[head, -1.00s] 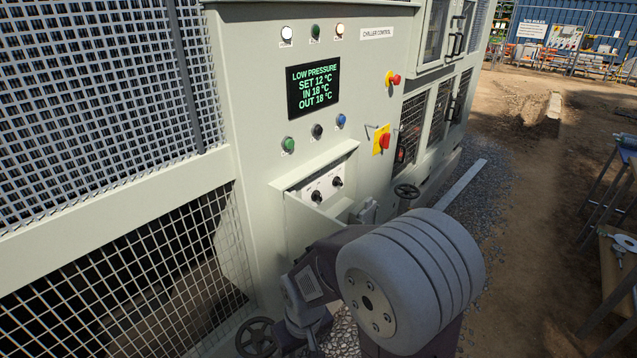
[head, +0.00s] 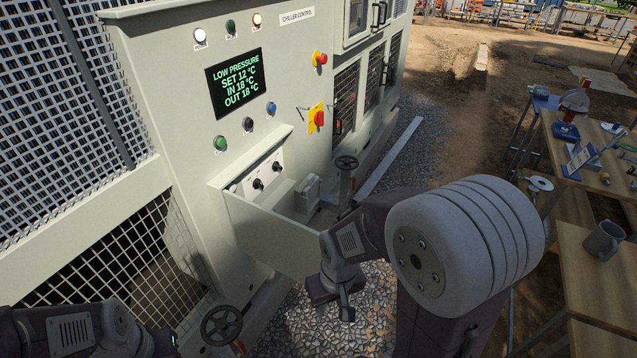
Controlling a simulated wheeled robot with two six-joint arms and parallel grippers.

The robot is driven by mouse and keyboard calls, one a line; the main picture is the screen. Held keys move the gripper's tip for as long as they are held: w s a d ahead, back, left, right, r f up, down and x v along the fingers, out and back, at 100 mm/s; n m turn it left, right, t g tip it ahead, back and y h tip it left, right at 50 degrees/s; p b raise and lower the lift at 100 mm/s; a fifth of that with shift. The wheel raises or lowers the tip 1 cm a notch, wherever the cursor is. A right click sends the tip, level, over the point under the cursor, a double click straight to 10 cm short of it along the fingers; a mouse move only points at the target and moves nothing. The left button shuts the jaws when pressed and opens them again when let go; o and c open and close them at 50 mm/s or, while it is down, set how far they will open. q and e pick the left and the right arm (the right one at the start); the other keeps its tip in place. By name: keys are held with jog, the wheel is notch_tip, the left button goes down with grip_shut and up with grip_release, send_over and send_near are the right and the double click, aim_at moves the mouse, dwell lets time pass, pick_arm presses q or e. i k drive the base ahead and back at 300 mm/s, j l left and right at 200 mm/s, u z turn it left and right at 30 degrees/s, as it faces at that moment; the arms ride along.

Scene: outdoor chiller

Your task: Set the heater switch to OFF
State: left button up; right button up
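The chiller control panel (head: 172,75) has a recess with two black rotary knobs, a left one (head: 258,184) and a right one (head: 277,167), on a white plate. Their labels are too small to read, so I cannot tell which is the heater switch or its setting. A pale cover flap (head: 265,236) stands open in front of the recess. My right gripper (head: 346,306) hangs below and right of the flap, apart from the knobs; its fingers are not clear. My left arm shows at the bottom left, its gripper (head: 162,342) dark and partly cut off.
A display (head: 235,83) reads LOW PRESSURE. A red emergency button (head: 320,58) and a red-yellow switch (head: 317,118) sit right of it. Handwheels stand at the bottom (head: 221,325) and beside the recess (head: 346,162). Workbenches with a mug (head: 603,240) are at the right.

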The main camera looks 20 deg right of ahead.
aim_at(257, 183)
jog(key=z, duration=0.45)
jog(key=l+z, duration=0.1)
jog(key=z, duration=0.75)
jog(key=i+z, duration=0.1)
jog(key=z, duration=0.35)
jog(key=i+l, duration=0.15)
jog(key=i, duration=0.15)
jog(key=i+u, duration=0.15)
jog(key=u, duration=0.3)
jog(key=i+j+u, duration=0.1)
jog(key=u, duration=0.35)
jog(key=i+u, duration=0.15)
jog(key=u, duration=0.35)
jog(key=i+l+u, duration=0.1)
jog(key=u, duration=0.35)
